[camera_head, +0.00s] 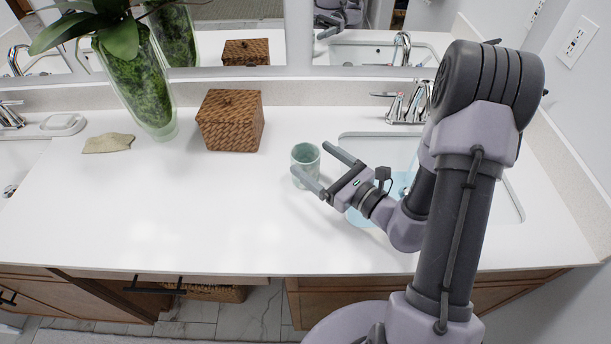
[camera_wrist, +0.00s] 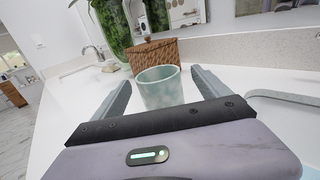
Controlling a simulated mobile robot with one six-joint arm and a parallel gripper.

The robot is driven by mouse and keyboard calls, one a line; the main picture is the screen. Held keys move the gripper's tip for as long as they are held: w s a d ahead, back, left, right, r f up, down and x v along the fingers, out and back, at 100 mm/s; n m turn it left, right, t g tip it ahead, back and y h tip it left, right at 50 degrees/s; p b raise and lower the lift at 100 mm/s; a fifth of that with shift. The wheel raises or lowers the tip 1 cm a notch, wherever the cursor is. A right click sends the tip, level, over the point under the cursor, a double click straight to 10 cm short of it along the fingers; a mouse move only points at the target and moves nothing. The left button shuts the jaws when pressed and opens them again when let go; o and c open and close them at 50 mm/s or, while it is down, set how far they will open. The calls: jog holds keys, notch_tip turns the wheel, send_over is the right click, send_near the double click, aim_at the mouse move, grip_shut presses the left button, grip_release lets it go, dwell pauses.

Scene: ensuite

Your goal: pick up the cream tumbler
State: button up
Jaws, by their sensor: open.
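A pale green, mottled tumbler (camera_head: 304,156) stands upright on the white counter, left of the right-hand sink. It also shows in the wrist view (camera_wrist: 160,88), between the two fingers. No plainly cream-coloured tumbler shows in either view. My gripper (camera_head: 310,159) is open and low over the counter, one finger on each side of the tumbler. In the wrist view my gripper (camera_wrist: 160,78) shows a gap on both sides of the tumbler, wider on the right. Part of the tumbler's lower front is hidden by the near finger in the head view.
A brown woven box (camera_head: 230,122) stands behind and left of the tumbler. A tall glass vase (camera_head: 141,85) with green filling, a beige cloth (camera_head: 108,143) and a soap dish (camera_head: 63,124) are farther left. The sink (camera_head: 512,194) and chrome faucet (camera_head: 407,103) are right. The counter's front left is clear.

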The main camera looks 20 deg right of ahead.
aim_at(296, 146)
jog(key=x, duration=0.6)
jog(key=shift+w+a+r, duration=0.1)
jog(key=shift+a+r, duration=0.1)
jog(key=shift+a, duration=0.1)
grip_shut()
